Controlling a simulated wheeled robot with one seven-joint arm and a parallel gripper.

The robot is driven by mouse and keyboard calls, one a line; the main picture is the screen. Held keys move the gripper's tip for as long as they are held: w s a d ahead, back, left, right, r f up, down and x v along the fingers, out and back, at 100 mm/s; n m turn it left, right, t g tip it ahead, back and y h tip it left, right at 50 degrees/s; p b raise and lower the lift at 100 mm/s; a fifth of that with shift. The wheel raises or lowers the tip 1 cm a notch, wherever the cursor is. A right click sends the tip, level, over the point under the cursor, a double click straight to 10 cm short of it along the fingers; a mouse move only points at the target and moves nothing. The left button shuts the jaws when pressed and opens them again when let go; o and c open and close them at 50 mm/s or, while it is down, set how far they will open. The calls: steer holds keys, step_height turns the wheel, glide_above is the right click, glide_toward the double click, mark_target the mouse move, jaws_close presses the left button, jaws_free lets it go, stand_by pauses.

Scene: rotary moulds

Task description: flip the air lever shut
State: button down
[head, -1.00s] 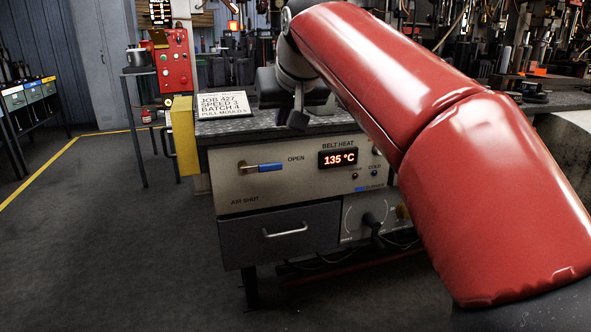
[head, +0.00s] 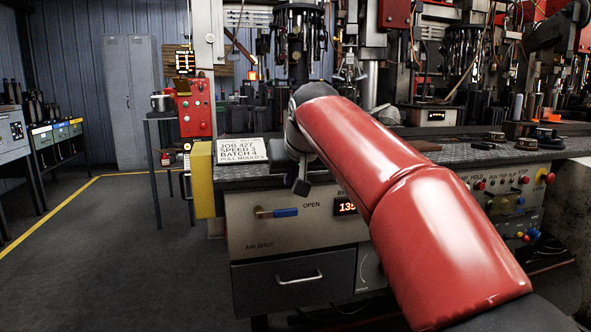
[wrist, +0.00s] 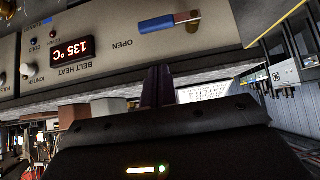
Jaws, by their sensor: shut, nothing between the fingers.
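The air lever (head: 278,212) is on the front panel (head: 240,232) of the bench. It has a brass pivot and a blue handle, lies level and points toward the word OPEN. The words AIR SHUT are printed below it. The wrist view, which is upside down, shows the blue lever (wrist: 170,23) near its top edge. My gripper (wrist: 158,72) is shut and empty, its dark fingers apart from the lever in that picture. In the head view my gripper (head: 301,186) hangs by the panel's upper edge, above and right of the lever; its fingertips are hard to make out.
A belt heat display (wrist: 73,50) reads 135 °C beside the lever. A drawer (head: 290,282) with a bar handle sits below the panel. A job sign (head: 240,150) stands on the bench top. A yellow post (head: 204,190) is at the left corner. Open floor lies left.

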mark_target(277, 214)
steer(key=f, duration=0.1)
steer(key=w+f+b, duration=0.1)
steer(key=f, duration=0.1)
steer(key=w+f, duration=0.1)
steer(key=f, duration=0.1)
steer(key=shift+a+f, duration=0.1)
steer(key=shift+a, duration=0.15)
steer(key=shift+f, duration=0.45)
steer(key=shift+w+d, duration=0.1)
steer(key=shift+w, duration=0.05)
